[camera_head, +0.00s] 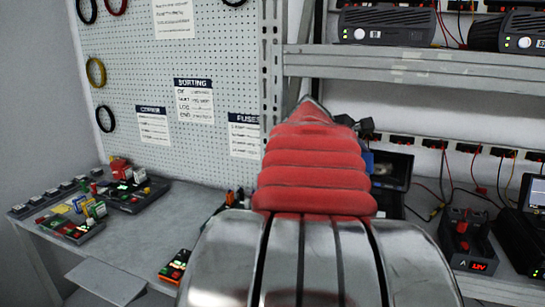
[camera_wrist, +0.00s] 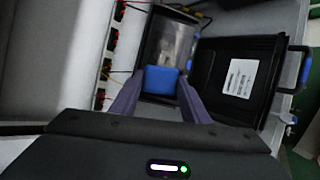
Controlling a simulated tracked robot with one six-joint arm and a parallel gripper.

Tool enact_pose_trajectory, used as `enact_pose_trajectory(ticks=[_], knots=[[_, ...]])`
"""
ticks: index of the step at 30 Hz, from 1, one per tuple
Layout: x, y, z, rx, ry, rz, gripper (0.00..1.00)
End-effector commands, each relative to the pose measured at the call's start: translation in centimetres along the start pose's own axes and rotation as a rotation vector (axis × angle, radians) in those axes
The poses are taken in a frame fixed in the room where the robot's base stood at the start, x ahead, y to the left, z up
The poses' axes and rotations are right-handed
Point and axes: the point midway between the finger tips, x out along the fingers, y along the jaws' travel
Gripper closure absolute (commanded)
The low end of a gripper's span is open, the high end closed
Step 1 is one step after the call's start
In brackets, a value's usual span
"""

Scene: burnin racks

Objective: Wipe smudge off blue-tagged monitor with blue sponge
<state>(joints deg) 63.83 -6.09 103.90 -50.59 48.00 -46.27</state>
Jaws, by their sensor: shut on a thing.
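My gripper (camera_wrist: 158,92) is shut on the blue sponge (camera_wrist: 160,80) in the wrist view, one finger on each side of it. Beyond the sponge is a dark-framed panel with a pale grey, blotchy face (camera_wrist: 172,45), which looks like a monitor screen with a smudge. The sponge overlaps its lower part; I cannot tell whether it touches. No blue tag is clear on the panel. In the head view my red arm hides the gripper and sponge, and a dark box (camera_head: 394,171) shows partly behind the arm.
An open black case (camera_wrist: 265,45) with a white label and blue handle lies right of the panel. Red-lit sockets and cables run along the shelf at left. In the head view, a red-display device (camera_head: 467,240) stands right, and gadgets (camera_head: 130,185) sit on the left bench.

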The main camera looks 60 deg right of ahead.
Motion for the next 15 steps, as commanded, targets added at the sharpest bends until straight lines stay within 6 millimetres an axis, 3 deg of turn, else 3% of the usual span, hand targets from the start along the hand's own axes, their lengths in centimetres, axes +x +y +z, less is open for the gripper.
enact_pose_trajectory(ticks=[15], knots=[[0.56, -0.02, -0.09, 0.000, 0.000, 0.000, 0.77]])
